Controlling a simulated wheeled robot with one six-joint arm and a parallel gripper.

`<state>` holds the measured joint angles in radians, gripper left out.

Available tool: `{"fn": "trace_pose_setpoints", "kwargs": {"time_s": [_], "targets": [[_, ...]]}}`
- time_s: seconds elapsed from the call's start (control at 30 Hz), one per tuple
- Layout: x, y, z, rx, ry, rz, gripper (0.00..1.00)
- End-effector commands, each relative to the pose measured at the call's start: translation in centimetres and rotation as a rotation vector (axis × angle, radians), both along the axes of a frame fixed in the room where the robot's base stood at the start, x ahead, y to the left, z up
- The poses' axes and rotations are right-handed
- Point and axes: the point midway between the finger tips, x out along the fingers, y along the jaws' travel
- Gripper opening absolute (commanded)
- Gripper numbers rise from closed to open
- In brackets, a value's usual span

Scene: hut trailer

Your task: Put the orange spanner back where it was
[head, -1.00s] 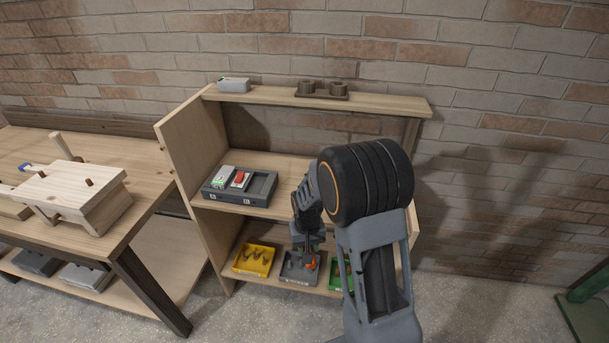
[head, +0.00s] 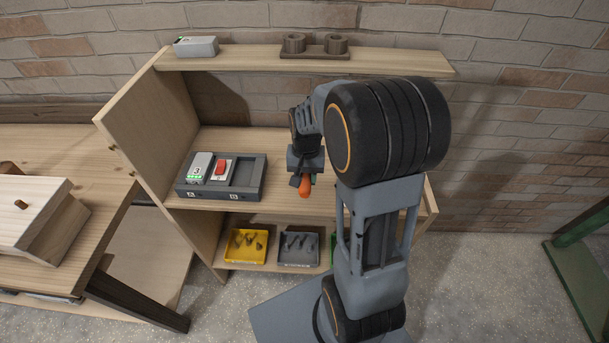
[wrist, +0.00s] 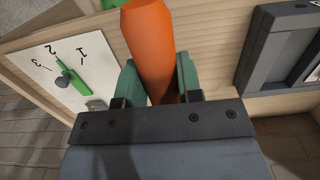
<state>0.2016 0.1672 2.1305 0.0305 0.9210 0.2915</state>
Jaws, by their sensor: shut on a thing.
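My gripper (head: 304,178) is shut on the orange spanner (head: 305,188), in front of the shelf unit at about middle-shelf height. In the wrist view the orange spanner (wrist: 150,42) is a thick orange shaft between the green fingers of my gripper (wrist: 159,82); its far end runs out of the picture. On the lower shelf, the yellow bin (head: 246,260) and the grey bin (head: 299,262) hold several small dark items. A green bin (head: 333,250) is mostly hidden behind my arm.
A dark grey tray (head: 246,181) with a white block and a red-topped block stands on the middle shelf, left of my gripper. The top shelf (head: 385,64) is above. A wooden bench (head: 95,205) is at left. The wrist view shows a numbered white panel (wrist: 62,62).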

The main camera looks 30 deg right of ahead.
Motion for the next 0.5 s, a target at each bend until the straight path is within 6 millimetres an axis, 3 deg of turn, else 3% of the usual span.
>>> {"fn": "trace_pose_setpoints", "kwargs": {"time_s": [0.07,0.2,0.5], "targets": [[1.8,-0.7,-0.7,0.001,0.003,0.000,0.00],[3.5,-1.5,-3.3,0.001,0.003,0.001,0.00],[5.4,-2.4,-5.8,-0.001,-0.001,-0.001,0.00]]}}
